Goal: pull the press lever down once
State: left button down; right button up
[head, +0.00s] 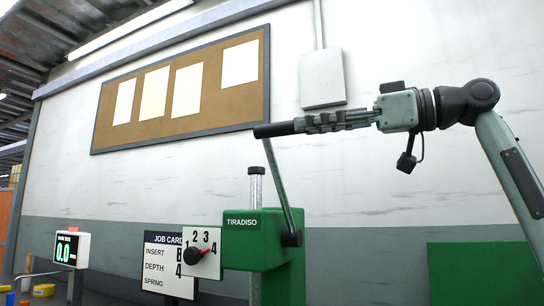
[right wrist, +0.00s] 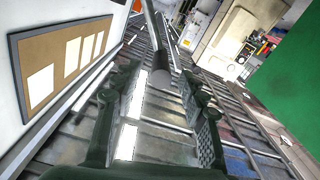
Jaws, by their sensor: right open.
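The green press (head: 262,262), labelled TIRADISO, stands at the lower middle of the head view. Its lever (head: 278,185) rises from a dark pivot at the press's right side, leaning slightly left. The lever ends in a black handle (head: 272,130) pointing sideways. My right gripper (head: 310,123) is open at the handle's right end, level with it. In the right wrist view, the handle's dark end (right wrist: 162,78) lies between the two spread fingertips. Contact cannot be made out. My left gripper is not in view.
A numbered dial (head: 207,250) with a red pointer is on the press's front left. A job card (head: 160,277) and a display reading 0.0 (head: 67,250) stand further left. A corkboard (head: 222,111) and a grey box (head: 321,78) are on the wall behind.

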aim_at(267, 132)
jog(key=p+x, duration=0.1)
jog(key=x, duration=0.5)
jog(key=shift+w+a, duration=0.1)
jog(key=shift+a, duration=0.25)
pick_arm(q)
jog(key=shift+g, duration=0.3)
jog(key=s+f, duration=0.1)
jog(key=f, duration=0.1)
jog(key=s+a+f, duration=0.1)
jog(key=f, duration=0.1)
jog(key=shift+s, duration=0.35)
pick_arm(e)
grip_shut()
